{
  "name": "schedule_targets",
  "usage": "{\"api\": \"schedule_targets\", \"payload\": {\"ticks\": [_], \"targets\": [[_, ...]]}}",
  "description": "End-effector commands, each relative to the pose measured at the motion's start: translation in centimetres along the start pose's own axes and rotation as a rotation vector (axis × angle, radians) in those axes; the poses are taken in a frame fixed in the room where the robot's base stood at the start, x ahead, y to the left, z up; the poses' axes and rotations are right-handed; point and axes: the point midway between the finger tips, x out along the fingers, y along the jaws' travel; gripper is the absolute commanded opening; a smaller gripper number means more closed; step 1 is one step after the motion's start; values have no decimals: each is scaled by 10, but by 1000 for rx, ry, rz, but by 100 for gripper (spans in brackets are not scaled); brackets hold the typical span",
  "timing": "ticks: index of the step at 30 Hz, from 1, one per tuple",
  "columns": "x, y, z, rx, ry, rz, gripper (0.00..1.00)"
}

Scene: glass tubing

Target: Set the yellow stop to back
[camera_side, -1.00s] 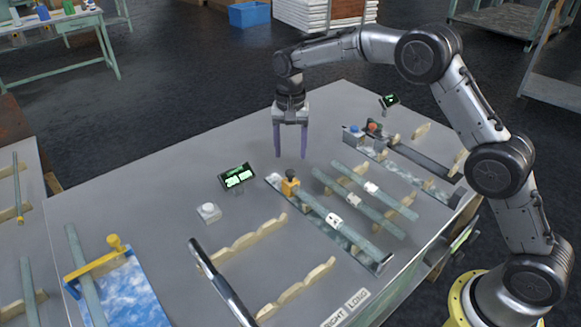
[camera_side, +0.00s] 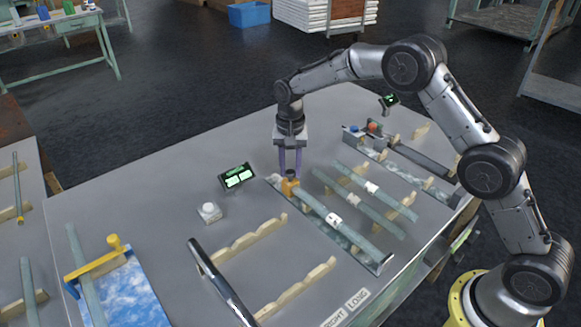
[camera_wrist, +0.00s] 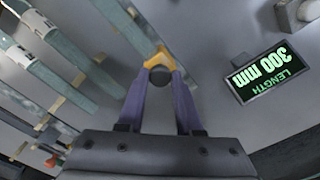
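The yellow stop (camera_side: 290,187) stands at the far left end of a narrow rail (camera_side: 380,263), with a dark round knob on top. In the wrist view the stop (camera_wrist: 157,57) sits straight ahead of my fingertips, its knob between them. My gripper (camera_side: 290,171) points down over the stop, and its purple fingers are drawn in close on both sides of the knob. In the wrist view my gripper (camera_wrist: 159,77) seems to touch the knob. A glass tube (camera_side: 335,223) with a white label lies along the rail, its end near the stop.
A display (camera_wrist: 268,71) reads LENGTH 300 mm; it stands left of the stop in the side view (camera_side: 238,177). A white button box (camera_side: 209,212) is nearby. More tubes (camera_side: 357,207) lie on wooden racks to the right. Empty wooden racks (camera_side: 245,242) stand in front.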

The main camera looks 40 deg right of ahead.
Motion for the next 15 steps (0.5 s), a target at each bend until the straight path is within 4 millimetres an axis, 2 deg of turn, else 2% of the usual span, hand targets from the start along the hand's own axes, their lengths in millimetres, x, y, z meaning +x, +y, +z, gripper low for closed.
{"api": "schedule_targets", "payload": {"ticks": [1, 4, 15], "targets": [[0, 0, 0, 0, 0, 0, 17], [0, 0, 0, 0, 0, 0, 0], [-1, 0, 0, 0, 0, 1, 0]]}}
